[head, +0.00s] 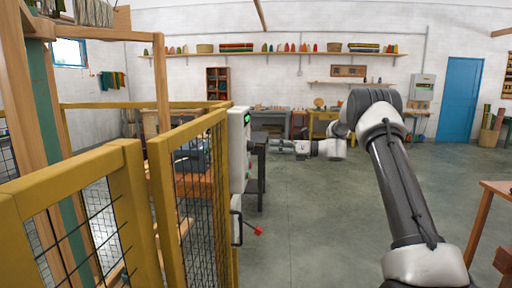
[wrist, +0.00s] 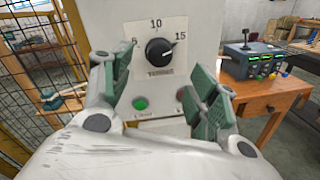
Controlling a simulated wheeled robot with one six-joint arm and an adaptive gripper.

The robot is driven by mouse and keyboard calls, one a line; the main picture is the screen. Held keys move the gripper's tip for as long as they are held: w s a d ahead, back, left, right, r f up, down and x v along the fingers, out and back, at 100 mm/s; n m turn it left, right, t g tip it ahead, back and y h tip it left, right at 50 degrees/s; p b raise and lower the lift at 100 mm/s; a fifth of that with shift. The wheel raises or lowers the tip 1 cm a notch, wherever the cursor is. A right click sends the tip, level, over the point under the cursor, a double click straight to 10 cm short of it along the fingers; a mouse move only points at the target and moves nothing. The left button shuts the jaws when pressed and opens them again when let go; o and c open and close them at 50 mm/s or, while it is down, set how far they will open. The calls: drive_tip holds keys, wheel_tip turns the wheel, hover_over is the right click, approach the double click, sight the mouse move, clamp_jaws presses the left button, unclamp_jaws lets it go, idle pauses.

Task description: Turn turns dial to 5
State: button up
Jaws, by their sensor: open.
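The turns dial (wrist: 158,51) is a round black knob on a cream panel (wrist: 184,13) in the wrist view. Its printed scale reads 5 at left, 10 at top and 15 at right. A pale pointer mark on the knob appears to lie toward the right, near the 15 side. My gripper (wrist: 164,98) is open, with green-padded fingers spread either side of the panel area below the dial. Nothing is between the fingers. In the head view my gripper (head: 278,146) reaches left toward the cabinet (head: 238,150), whose dial face is hidden there.
A green button (wrist: 140,103) sits below the dial; a red one (wrist: 181,95) is partly hidden by a finger. A control box (wrist: 248,62) stands on a wooden table (wrist: 262,97) at right. Yellow mesh fencing (head: 190,190) flanks the cabinet. The floor (head: 315,215) is open.

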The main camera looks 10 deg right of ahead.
sight(251, 146)
drive_tip(key=x, duration=0.7)
drive_tip(key=shift+a, duration=0.4)
drive_tip(key=shift+w+f, duration=0.1)
drive_tip(key=c, duration=1)
